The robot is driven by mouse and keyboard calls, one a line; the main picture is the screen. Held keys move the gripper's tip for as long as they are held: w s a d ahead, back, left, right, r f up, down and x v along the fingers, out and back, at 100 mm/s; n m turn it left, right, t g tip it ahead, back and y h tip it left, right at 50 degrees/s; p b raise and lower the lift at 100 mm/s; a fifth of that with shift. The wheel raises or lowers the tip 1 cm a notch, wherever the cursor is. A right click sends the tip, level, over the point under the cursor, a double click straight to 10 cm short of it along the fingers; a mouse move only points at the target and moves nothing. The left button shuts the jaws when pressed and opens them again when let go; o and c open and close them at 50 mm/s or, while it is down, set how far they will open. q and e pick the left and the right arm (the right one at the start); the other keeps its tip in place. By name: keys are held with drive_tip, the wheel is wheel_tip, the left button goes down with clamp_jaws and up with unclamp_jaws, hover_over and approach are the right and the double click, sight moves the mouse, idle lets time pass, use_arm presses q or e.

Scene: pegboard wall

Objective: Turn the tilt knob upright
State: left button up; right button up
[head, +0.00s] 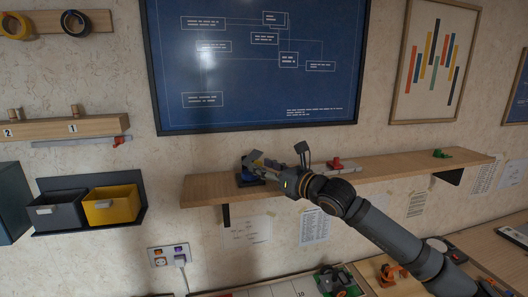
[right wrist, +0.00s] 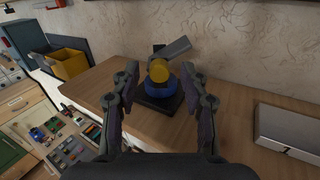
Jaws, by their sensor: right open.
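The tilt knob (right wrist: 158,72) shows in the right wrist view as a round yellow end above a blue rounded body (right wrist: 160,92). A grey bar (right wrist: 174,50) beside the yellow end slants up to the right, not upright. The unit stands on a dark base (right wrist: 160,104) on the wooden shelf (right wrist: 228,112). In the head view it is at the shelf's left end, partly hidden by my gripper. My right gripper (right wrist: 160,76) is open, with one finger on each side of the knob; I cannot tell whether they touch it. My left gripper is not in view.
A red object (head: 337,164) and a green object (head: 440,154) stand farther right on the shelf. A grey box (right wrist: 288,130) lies right of the knob in the wrist view. Grey (head: 58,213) and yellow (head: 110,206) bins hang at the left. The wall rises close behind.

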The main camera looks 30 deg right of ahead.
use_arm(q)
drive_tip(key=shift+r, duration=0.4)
use_arm(e)
drive_tip(key=shift+w+a, duration=0.1)
drive_tip(key=shift+c, duration=0.5)
clamp_jaws()
drive_tip(key=n+b, duration=0.1)
drive_tip(key=b, duration=0.2)
drive_tip(key=n+b, duration=0.2)
drive_tip(key=b, duration=0.1)
drive_tip(key=shift+f+b, duration=0.3)
drive_tip(key=shift+b, duration=0.05)
drive_tip(key=n+b, duration=0.2)
drive_tip(key=n, duration=0.1)
drive_tip(key=shift+r+n, duration=0.15)
drive_tip(key=shift+n, duration=0.15)
use_arm(q)
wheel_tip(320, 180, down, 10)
drive_tip(key=b, duration=0.1)
use_arm(e)
drive_tip(key=n, duration=0.5)
drive_tip(key=shift+r, duration=0.1)
drive_tip(key=shift+n, duration=0.3)
